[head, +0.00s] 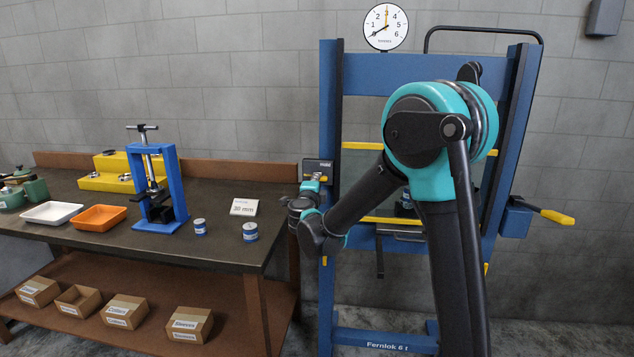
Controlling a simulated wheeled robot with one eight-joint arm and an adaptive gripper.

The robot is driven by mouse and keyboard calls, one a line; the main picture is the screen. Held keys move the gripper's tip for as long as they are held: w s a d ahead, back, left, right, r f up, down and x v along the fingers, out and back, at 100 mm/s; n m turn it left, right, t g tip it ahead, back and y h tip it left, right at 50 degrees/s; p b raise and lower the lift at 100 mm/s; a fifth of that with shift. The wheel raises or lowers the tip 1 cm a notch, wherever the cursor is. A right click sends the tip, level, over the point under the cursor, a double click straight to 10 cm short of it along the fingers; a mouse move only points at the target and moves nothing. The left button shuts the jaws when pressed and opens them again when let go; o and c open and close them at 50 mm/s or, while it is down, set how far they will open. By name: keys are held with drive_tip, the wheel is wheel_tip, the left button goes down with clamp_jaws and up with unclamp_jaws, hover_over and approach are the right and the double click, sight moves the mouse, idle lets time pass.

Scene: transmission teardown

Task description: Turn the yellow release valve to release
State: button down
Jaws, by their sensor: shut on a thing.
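The blue press (330,110) stands against the wall at centre right. A small dark box with a pale label (318,167) is fixed to its left upright. My gripper (313,183) is small in the head view, up against the front of this box. It is shut on the yellow release valve (323,179), of which only a tiny yellow bit shows. The gripper and wrist hide the rest, so I cannot tell how far the valve is turned.
A yellow-ended lever (556,217) sticks out from the press's right side. The workbench (110,237) at left holds a small blue press (172,185), an orange tray (99,219) and small cans. Cardboard boxes (187,324) sit on its lower shelf.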

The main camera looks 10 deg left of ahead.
drive_tip(key=c, duration=1.6)
unclamp_jaws()
drive_tip(key=shift+o, duration=0.2)
drive_tip(key=shift+s, duration=0.15)
drive_tip(key=s, duration=1.1)
drive_tip(key=shift+s+a, duration=0.2)
drive_tip(key=shift+s, duration=0.15)
